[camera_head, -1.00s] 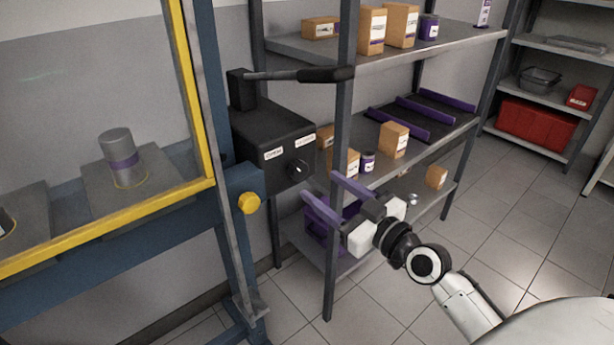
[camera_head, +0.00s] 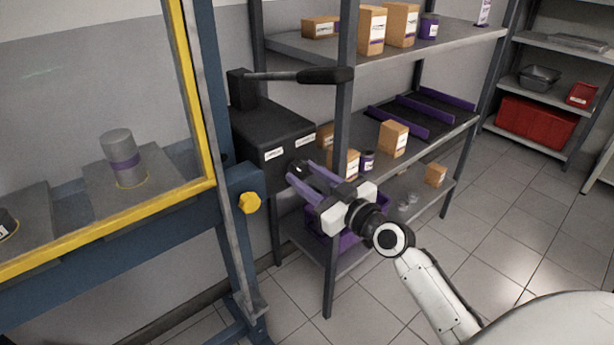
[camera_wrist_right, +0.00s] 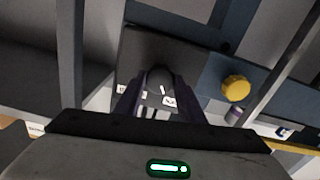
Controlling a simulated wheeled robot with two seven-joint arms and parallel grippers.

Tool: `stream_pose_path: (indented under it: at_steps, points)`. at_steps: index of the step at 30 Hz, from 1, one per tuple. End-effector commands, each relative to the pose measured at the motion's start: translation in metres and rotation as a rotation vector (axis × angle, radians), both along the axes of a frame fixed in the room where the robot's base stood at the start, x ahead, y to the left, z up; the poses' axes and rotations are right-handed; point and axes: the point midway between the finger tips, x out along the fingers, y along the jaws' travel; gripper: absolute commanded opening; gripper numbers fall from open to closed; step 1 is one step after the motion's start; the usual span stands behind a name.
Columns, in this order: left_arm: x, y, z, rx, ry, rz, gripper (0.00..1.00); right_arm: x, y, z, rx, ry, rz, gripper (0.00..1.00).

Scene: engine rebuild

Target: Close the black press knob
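The black press knob (camera_wrist_right: 160,77) is on the front of a black box (camera_head: 265,125) beside the blue and yellow press frame. It has a white mark and labels on either side. My right gripper (camera_head: 296,176) is open, with its purple fingers pointing at the box front. In the right wrist view the fingers (camera_wrist_right: 160,92) stand one on each side of the knob, with gaps. In the head view the fingertips partly hide the knob, and I cannot tell whether they touch it. My left gripper is out of view.
A lever with a black grip (camera_head: 325,75) sticks out above the box. A shelf post (camera_head: 342,120) stands close to the right gripper. A yellow knob (camera_head: 249,203) is on the blue press frame. Boxes and a purple bin (camera_head: 325,240) are on the shelves. Floor is clear at right.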

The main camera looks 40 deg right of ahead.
Motion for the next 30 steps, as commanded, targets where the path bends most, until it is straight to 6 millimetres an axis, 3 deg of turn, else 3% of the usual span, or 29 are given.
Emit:
stream_pose_path:
  at_steps: [14, 30]
  points:
    - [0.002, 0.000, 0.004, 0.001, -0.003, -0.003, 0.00, 0.000, 0.000, 0.001, 0.088, 0.008, 0.001, 0.13]
    - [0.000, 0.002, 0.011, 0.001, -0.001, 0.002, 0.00, 0.000, 0.001, 0.001, 0.552, 0.044, 0.001, 0.13]
